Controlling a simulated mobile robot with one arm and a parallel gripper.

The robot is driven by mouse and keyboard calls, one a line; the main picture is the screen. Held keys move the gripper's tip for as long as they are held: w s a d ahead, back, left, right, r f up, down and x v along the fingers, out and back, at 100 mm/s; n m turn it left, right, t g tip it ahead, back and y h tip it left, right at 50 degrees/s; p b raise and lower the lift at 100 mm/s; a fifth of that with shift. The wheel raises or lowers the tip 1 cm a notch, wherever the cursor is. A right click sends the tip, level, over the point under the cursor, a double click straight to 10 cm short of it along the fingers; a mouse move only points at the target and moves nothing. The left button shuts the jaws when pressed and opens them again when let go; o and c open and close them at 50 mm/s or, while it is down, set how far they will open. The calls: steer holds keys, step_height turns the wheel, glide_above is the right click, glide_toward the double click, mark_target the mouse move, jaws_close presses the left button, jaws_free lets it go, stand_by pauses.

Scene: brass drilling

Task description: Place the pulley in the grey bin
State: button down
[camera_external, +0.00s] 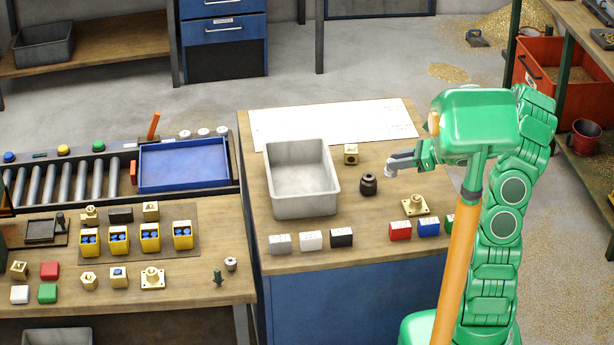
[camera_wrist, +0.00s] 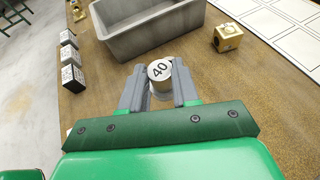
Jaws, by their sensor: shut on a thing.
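The pulley (camera_wrist: 159,73) looks like a pale round piece with a black 40 on its end face. My gripper (camera_wrist: 158,90) is shut on it in the wrist view, one grey finger on each side. In the external view my gripper (camera_external: 396,164) is at the right of the bench, to the right of the grey bin, and apart from it; the pulley shows there only as a small pale shape. The grey bin (camera_external: 302,206) is open and empty on the bench; its near wall also shows in the wrist view (camera_wrist: 150,40).
A dark round piece (camera_external: 368,184) stands between the bin and my gripper. A brass block (camera_external: 351,154) is behind it. A brass flanged part (camera_external: 416,205) and several coloured boxes (camera_external: 400,231) line the front. A white sheet (camera_external: 330,122) lies at the back.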

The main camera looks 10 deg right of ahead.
steer(key=shift+w+a+f, duration=0.15)
steer(key=shift+w+f, duration=0.9)
steer(key=shift+f, duration=0.2)
steer(key=shift+w+a+f, duration=0.15)
steer(key=shift+w+f, duration=0.85)
steer(key=shift+f, duration=0.25)
steer(key=shift+w+f, duration=0.1)
steer(key=shift+f, duration=1.5)
steer(key=c, duration=0.8)
jaws_free()
steer(key=shift+f, duration=0.1)
